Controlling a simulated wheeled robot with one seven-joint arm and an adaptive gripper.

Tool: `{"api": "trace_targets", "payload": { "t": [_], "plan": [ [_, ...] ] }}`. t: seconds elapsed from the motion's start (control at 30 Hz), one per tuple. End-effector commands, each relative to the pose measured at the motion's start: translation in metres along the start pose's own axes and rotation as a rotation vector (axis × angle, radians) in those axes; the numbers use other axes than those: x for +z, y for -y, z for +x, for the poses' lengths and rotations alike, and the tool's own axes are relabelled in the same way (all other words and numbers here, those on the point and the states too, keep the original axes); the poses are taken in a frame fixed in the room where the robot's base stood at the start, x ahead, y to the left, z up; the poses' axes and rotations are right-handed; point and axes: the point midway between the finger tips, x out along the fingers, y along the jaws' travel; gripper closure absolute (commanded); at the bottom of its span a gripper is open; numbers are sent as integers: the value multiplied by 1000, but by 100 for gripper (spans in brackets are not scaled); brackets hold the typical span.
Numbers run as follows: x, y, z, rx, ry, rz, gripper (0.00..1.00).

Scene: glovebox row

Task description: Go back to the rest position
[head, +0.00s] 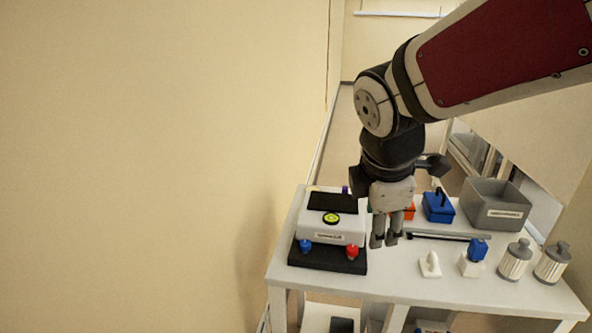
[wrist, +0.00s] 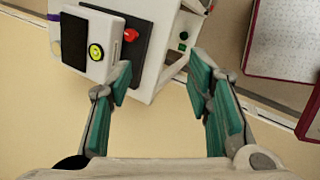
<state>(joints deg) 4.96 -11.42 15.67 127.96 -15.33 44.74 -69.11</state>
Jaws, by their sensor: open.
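My gripper (head: 385,240) hangs from my arm above the white table (head: 430,284) in the head view, fingers pointing down. In the wrist view my gripper (wrist: 165,105) is open, its two teal-padded fingers wide apart with nothing between them. Beyond the fingertips, the wrist view shows a white device (wrist: 85,40) with a black panel and a yellow-green round dial, and a red knob beside it. In the head view this white device (head: 318,229) stands on a black base, to the left of my gripper.
A blue knob (head: 305,246) and a red knob (head: 352,252) are at the device's front. A blue box (head: 438,207), a grey bin (head: 494,206), a small white piece (head: 430,265), a blue-topped white block (head: 472,265) and two ribbed canisters (head: 514,261) stand to the right. A plain wall is at left.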

Motion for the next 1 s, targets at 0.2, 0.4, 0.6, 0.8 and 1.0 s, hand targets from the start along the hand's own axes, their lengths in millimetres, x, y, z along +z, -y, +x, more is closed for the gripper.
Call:
{"api": "trace_targets", "payload": {
  "t": [0.2,0.4,0.6,0.8,1.0],
  "plan": [
    [0,0,0,-1,0,-1,54],
    [4,6,-5,3,1,60,54],
    [24,47,-33,13,-19,523,54],
    [37,101,-56,-9,-93,1108,54],
    [38,136,-64,-60,-159,1483,54]
  ]
}}
